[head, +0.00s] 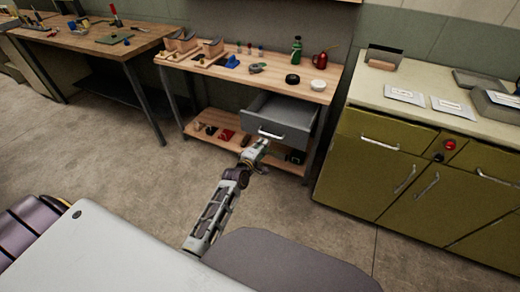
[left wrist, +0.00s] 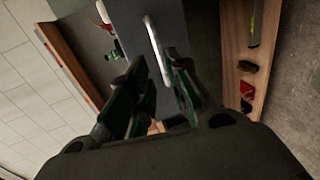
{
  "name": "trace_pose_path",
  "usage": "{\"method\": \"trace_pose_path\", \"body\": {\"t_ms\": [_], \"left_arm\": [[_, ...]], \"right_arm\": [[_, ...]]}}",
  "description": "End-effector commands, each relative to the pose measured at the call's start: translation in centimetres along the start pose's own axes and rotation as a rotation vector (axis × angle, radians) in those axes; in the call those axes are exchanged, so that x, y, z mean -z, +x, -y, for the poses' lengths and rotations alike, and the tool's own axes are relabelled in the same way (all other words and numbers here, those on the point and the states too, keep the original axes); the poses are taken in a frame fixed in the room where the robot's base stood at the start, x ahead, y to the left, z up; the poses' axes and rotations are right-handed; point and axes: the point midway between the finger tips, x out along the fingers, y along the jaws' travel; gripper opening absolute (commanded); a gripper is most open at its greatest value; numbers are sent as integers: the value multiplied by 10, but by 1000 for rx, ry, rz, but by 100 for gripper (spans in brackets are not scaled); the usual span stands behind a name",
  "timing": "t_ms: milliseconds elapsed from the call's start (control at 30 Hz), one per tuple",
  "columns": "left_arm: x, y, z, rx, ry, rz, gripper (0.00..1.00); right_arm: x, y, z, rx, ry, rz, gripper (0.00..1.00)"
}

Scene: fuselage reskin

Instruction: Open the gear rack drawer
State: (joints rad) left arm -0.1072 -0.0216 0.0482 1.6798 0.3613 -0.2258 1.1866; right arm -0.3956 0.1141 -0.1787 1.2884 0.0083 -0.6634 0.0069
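The grey drawer (head: 283,117) under the wooden workbench stands pulled out, and its open inside shows in the head view. Its pale bar handle (head: 271,134) is on the front face. My left gripper (head: 262,145) is just in front of and below the handle. In the left wrist view, my left gripper's dark fingers (left wrist: 157,85) are spread apart. The handle (left wrist: 155,45) runs ahead of them, its near end in line with the gap. I cannot tell whether they touch it. My right gripper is not in view.
The workbench (head: 215,65) carries bins, bottles and small tools. Its lower shelf (head: 212,146) holds a red item and other parts. An olive cabinet (head: 385,160) stands close at right. Another table (head: 90,40) stands at left. Open floor (head: 130,175) lies in front.

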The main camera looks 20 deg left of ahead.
Motion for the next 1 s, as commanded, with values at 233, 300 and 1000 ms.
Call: {"method": "trace_pose_path", "body": {"t_ms": [233, 300, 1000], "left_arm": [[0, -16, 0, 0, -1, -1, 19], [0, -19, 0, 0, -1, -1, 19], [0, -21, 0, 0, 6, 0, 19]], "right_arm": [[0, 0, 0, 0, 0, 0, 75], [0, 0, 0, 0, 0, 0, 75], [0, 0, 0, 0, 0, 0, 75]]}}
